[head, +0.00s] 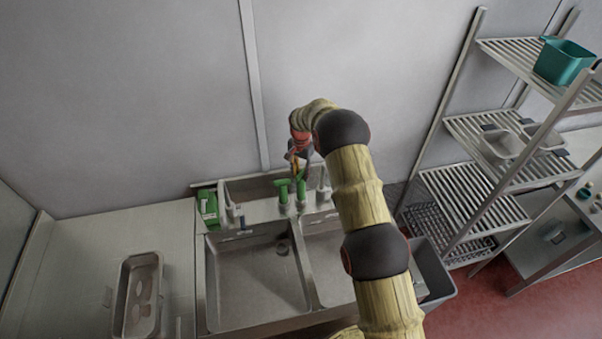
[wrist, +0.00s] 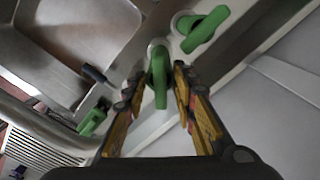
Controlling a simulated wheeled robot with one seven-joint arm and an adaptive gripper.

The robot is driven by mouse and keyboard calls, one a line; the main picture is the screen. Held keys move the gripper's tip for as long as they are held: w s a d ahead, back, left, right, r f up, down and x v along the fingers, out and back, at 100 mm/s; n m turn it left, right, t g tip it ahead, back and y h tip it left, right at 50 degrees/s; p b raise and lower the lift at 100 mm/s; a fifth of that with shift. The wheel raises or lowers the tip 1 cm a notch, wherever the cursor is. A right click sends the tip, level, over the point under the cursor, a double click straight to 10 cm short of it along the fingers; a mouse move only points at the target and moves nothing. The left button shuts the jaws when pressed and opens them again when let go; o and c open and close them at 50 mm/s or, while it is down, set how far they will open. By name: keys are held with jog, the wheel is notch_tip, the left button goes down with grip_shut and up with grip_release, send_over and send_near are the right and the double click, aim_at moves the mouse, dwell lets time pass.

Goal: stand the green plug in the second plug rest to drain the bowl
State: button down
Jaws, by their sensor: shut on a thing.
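In the wrist view a green plug (wrist: 158,78) sits between the two fingers of my gripper (wrist: 157,88), which is shut on it. Its far end is at a pale round rest; I cannot tell whether it is fully seated. In the head view this plug (head: 283,188) is behind the sink, below my gripper (head: 297,166). A second green plug (head: 301,187) stands just to its right; it also shows in the wrist view (wrist: 207,28). The left sink bowl (head: 250,280) has a round drain (head: 283,247) near its back right corner.
A green box (head: 208,207) stands left of the plugs on the back ledge. A metal tray (head: 137,295) lies on the left counter. A slatted rack (head: 480,190) stands at the right. The wall is close behind the ledge.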

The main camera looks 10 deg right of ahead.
jog(key=shift+f+b, duration=0.9)
jog(key=shift+f, duration=0.15)
jog(key=shift+f+b, duration=0.25)
jog(key=shift+b, duration=0.05)
jog(key=c, duration=1.5)
grip_release()
jog(key=o, duration=0.4)
jog(key=shift+o, duration=1.1)
jog(key=shift+r+p, duration=0.8)
jog(key=shift+r, duration=2.7)
